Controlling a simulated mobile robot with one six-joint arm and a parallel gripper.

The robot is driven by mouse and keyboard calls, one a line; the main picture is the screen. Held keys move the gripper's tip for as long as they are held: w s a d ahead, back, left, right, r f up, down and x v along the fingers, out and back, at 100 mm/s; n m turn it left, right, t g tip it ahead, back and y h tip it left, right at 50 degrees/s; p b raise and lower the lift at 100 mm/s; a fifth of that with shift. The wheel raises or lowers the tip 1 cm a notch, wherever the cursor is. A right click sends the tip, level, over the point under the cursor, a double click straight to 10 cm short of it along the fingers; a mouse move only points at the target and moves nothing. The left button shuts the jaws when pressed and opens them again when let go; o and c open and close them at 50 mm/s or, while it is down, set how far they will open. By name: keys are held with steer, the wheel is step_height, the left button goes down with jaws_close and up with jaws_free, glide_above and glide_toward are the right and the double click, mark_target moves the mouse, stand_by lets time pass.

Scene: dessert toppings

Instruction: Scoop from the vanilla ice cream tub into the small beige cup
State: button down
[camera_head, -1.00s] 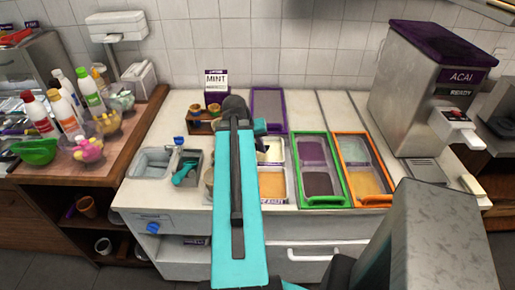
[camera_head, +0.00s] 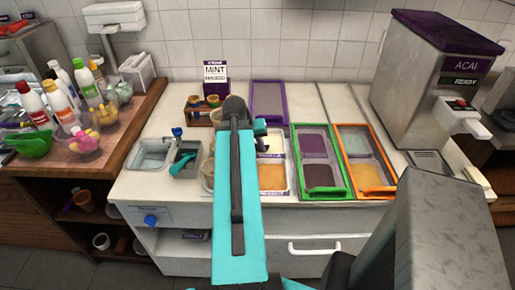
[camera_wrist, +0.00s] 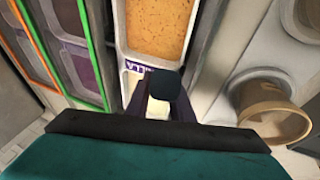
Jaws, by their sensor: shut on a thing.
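The vanilla ice cream tub, pale cream, shows beside my arm in the head view (camera_head: 271,143). In the wrist view its pale surface (camera_wrist: 131,82) is partly covered by my gripper, beside a purple label. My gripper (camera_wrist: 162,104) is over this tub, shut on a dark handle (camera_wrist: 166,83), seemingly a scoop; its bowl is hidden. A small beige cup (camera_wrist: 277,112) stands to the right in the wrist view and looks tilted there. It is mostly behind my arm in the head view (camera_head: 207,172).
A tan tub (camera_head: 272,177) lies in front of the vanilla. Green-framed (camera_head: 321,200) and orange-framed (camera_head: 376,191) tubs are on the right. A teal scoop (camera_head: 183,160) and sink (camera_head: 150,153) are on the left.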

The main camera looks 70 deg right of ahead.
steer(key=shift+w+d+f+b, duration=0.1)
steer(key=shift+d+f+b, duration=0.15)
steer(key=shift+f+b, duration=0.25)
steer(key=shift+w+d+f+b, duration=0.1)
steer(key=shift+d+f+b, duration=0.15)
steer(key=shift+f, duration=0.45)
steer(key=shift+w+d+r+b, duration=0.15)
steer(key=shift+w+d, duration=0.3)
steer(key=shift+d, duration=0.75)
steer(key=shift+w+d+f+b, duration=0.1)
steer(key=shift+w+d, duration=0.4)
steer(key=shift+d, duration=0.65)
steer(key=shift+w+d+r+b, duration=0.15)
steer(key=shift+w+d, duration=0.3)
steer(key=shift+d, duration=0.75)
steer(key=shift+f, duration=0.2)
steer(key=shift+a+b, duration=0.1)
steer(key=shift+b, duration=0.3)
steer(key=shift+a+f+m+h+b, duration=0.2)
steer(key=shift+h+b, duration=0.35)
steer(key=shift+b, duration=0.5)
steer(key=shift+a+f+m+h+b, duration=0.1)
steer(key=shift+a+m+h+b, duration=0.15)
steer(key=shift+h+b, duration=0.55)
steer(key=shift+r, duration=0.15)
step_height(320, 180, up, 10)
steer(key=s+a+p, duration=0.1)
steer(key=a+p, duration=0.1)
steer(key=p, duration=0.4)
steer(key=shift+a+p, duration=0.3)
